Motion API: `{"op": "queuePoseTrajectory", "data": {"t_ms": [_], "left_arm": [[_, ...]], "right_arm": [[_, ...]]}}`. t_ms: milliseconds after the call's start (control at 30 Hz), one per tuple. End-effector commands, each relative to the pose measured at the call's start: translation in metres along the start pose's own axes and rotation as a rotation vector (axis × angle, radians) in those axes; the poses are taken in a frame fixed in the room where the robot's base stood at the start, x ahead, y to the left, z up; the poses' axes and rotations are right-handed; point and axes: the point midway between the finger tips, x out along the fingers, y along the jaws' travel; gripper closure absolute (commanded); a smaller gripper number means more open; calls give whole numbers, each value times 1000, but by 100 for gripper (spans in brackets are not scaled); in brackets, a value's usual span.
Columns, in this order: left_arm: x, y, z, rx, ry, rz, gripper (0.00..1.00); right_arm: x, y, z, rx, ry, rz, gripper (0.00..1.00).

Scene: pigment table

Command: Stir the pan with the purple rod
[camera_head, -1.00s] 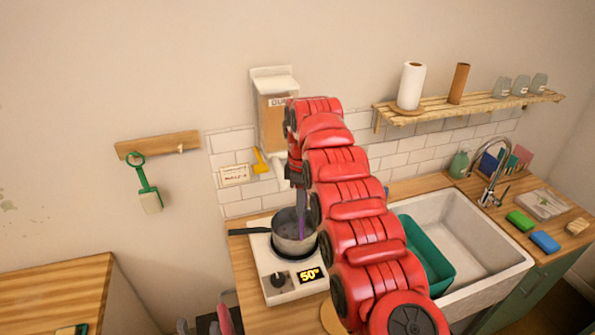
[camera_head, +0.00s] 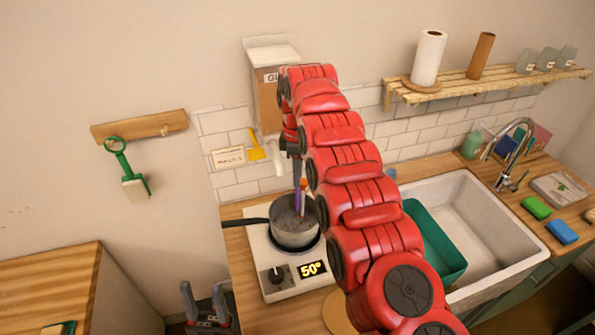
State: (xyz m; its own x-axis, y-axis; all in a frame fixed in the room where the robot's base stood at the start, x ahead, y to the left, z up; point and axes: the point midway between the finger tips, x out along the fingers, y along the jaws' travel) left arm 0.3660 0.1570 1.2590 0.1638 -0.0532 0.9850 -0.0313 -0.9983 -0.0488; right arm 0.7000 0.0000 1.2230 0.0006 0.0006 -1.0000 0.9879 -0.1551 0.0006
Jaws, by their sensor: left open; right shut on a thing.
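A grey pan (camera_head: 294,237) with a dark handle pointing left stands on a white hot plate (camera_head: 290,284) whose display reads 50°. My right gripper (camera_head: 297,170) is above the pan, shut on the purple rod (camera_head: 298,201), which hangs roughly upright. The rod's lower end is at the pan's opening; how deep it reaches is hard to tell. My red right arm hides part of the area right of the pan. My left gripper (camera_head: 206,305) is open and empty at the bottom of the view, left of the hot plate.
A white-topped dispenser (camera_head: 272,52) hangs on the wall behind my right arm. The sink (camera_head: 470,215) with a green tub (camera_head: 435,245) is to the right. A yellow tool (camera_head: 255,146) and a green-handled tool (camera_head: 128,172) hang on the wall. A wooden counter (camera_head: 50,285) is at left.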

Motion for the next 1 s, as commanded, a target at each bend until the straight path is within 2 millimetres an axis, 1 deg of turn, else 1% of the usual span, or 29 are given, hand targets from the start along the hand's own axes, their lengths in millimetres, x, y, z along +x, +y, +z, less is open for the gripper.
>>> {"op": "queuePoseTrajectory", "data": {"t_ms": [33, 167, 200, 800, 1000], "left_arm": [[-5, 0, 1, 0, 0, 0, 50], [-12, 1, 2, 0, 0, 0, 50], [-17, 1, 3, 0, 0, 0, 50], [-66, 3, 11, 0, 0, 0, 50], [-78, 4, 13, 0, 0, 0, 50]], "right_arm": [[7, 0, 0, 0, 0, -1, 100], [18, -1, -1, -2, 0, -1, 100], [24, 0, 0, -1, 0, 0, 100], [76, 0, 0, 1, 1, 1, 100], [92, 0, 0, 0, 0, 0, 100]]}}
